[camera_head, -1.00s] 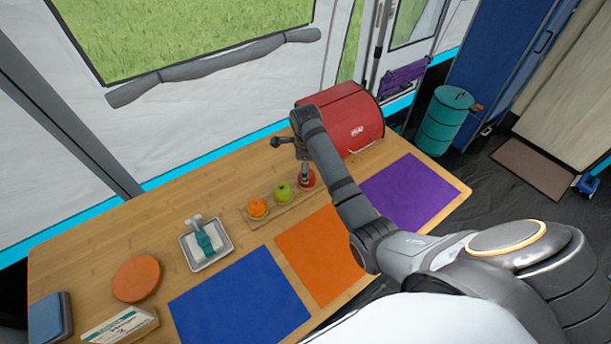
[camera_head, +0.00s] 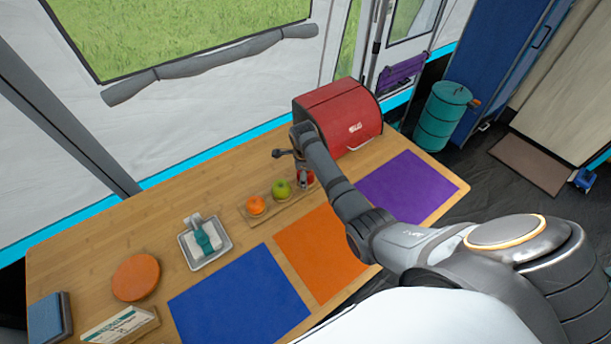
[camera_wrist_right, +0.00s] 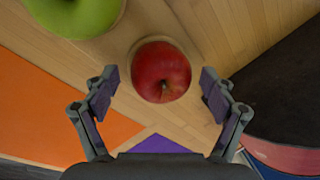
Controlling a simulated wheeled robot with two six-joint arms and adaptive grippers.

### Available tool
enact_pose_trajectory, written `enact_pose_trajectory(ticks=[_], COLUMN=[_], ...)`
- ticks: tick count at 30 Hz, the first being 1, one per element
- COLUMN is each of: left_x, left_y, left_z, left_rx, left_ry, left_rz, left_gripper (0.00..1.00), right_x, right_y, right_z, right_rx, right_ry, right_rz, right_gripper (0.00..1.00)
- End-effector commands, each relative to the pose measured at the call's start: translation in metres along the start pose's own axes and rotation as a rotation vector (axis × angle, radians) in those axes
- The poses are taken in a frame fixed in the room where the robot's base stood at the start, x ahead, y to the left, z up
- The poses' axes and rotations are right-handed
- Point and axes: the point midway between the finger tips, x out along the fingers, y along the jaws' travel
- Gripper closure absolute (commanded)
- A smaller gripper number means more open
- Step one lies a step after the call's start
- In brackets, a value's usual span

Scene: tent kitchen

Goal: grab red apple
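The red apple (camera_wrist_right: 161,71) sits in a hollow of the wooden board, its stem side facing the right wrist camera. In the head view the apple (camera_head: 306,179) is mostly hidden behind my right gripper (camera_head: 305,172). In the right wrist view my right gripper (camera_wrist_right: 160,88) is open, with one finger on each side of the apple's near part and gaps between the fingers and the fruit. My left gripper is not in view.
A green apple (camera_head: 281,189) and an orange (camera_head: 256,205) sit on the same board (camera_head: 268,214). A red bread box (camera_head: 345,112) stands close behind my right gripper. Blue (camera_head: 240,298), orange (camera_head: 318,255) and purple (camera_head: 412,187) mats lie in front.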

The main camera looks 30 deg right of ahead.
Motion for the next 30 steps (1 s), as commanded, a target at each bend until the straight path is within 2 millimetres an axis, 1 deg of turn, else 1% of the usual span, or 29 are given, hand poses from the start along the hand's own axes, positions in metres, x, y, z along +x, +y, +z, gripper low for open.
enact_pose_trajectory(ticks=[1, 9, 11, 12, 17, 20, 23, 27, 30], left_x=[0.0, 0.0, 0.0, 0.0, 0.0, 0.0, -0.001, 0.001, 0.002], left_y=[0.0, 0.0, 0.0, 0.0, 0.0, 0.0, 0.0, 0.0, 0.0], left_z=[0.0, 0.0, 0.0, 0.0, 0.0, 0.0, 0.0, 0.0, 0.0], left_rx=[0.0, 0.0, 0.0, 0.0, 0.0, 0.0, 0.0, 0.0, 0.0], left_ry=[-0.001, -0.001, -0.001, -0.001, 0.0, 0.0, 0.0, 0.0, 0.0], left_rz=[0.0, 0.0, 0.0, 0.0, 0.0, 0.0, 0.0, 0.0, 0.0], left_gripper=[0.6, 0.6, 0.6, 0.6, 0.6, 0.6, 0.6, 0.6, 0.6], right_x=[0.0, 0.0, 0.0, 0.0, -0.001, -0.007, -0.026, -0.058, -0.078], right_y=[0.0, 0.0, 0.0, 0.0, 0.0, -0.002, -0.006, -0.013, -0.016], right_z=[0.0, 0.0, 0.0, 0.0, 0.0, 0.0, 0.001, 0.001, 0.001], right_rx=[0.0, 0.0, 0.0, 0.0, 0.0, 0.0, 0.0, 0.0, 0.0], right_ry=[0.0, 0.0, 0.0, 0.0, 0.0, -0.001, -0.002, -0.003, -0.002], right_rz=[0.0, 0.0, 0.0, 0.0, 0.0, -0.002, -0.004, -0.005, -0.005], right_gripper=[0.28, 0.64, 0.72, 0.74, 0.74, 0.74, 0.74, 0.74, 0.74])
